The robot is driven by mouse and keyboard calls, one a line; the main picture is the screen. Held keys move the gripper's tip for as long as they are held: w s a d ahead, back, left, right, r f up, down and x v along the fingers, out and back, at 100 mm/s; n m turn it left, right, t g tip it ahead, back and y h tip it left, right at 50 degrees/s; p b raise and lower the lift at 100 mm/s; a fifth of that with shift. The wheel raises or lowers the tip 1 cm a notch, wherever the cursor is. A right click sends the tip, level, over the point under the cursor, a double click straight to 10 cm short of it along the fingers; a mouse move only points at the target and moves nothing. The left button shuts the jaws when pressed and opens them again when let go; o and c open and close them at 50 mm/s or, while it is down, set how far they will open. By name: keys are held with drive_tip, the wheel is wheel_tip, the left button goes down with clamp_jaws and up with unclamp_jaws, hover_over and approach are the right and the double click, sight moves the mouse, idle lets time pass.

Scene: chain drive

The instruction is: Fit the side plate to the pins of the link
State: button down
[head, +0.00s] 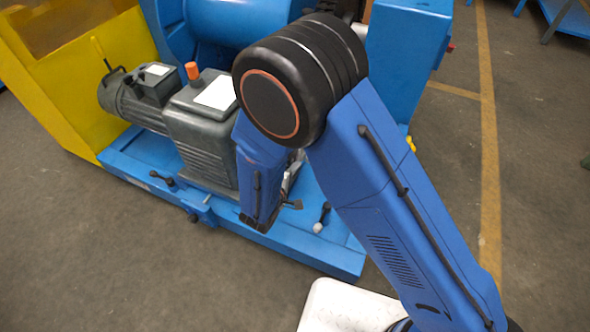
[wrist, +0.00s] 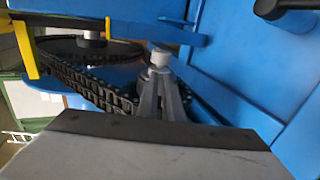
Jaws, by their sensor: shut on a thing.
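My gripper (wrist: 160,85) shows in the wrist view as grey tapered fingers, close together at their tips. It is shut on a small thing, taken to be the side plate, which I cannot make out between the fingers. The dark roller chain (wrist: 95,80) runs from the left toward the fingers, and more of it shows just right of them. The link and its pins are not distinguishable; the fingers cover part of the chain there.
A large chain wheel (wrist: 90,46) lies behind the chain at left. Blue machine walls (wrist: 245,70) stand close on the right, with a blue beam (wrist: 100,27) above. The head view shows a grey motor unit (head: 200,125) on a blue base (head: 300,250); open floor lies in front.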

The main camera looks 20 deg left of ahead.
drive_tip(key=shift+w+a, duration=0.1)
drive_tip(key=shift+a, duration=1.1)
drive_tip(key=c, duration=1.8)
unclamp_jaws()
drive_tip(key=shift+c, duration=0.2)
drive_tip(key=v, duration=1.7)
